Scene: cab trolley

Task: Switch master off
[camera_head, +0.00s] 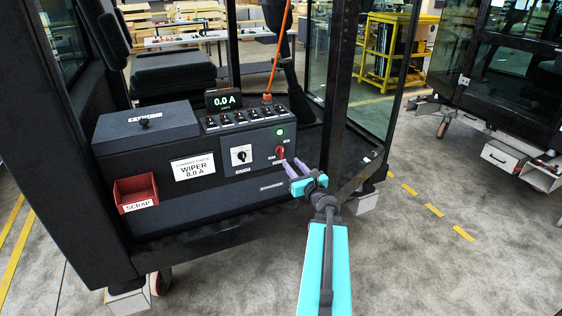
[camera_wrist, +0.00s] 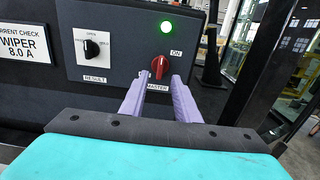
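The master switch is a red rotary knob (camera_wrist: 160,67) on the dark panel, above a MASTER label and beside an ON label. Its handle looks close to upright. It also shows in the head view (camera_head: 280,152). A green lamp (camera_wrist: 167,27) above it is lit. My gripper (camera_wrist: 158,82) has its two purple fingers apart, with the knob showing between and just beyond their tips. I cannot tell whether the fingers touch it. In the head view my gripper (camera_head: 291,167) is in front of the panel's lower right.
A row of toggles (camera_head: 245,116) tops the console, under a display (camera_head: 222,99) reading 0.0 A. A red SCRAP bin (camera_head: 136,192) is at left. A dark cab post (camera_head: 340,90) stands close right.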

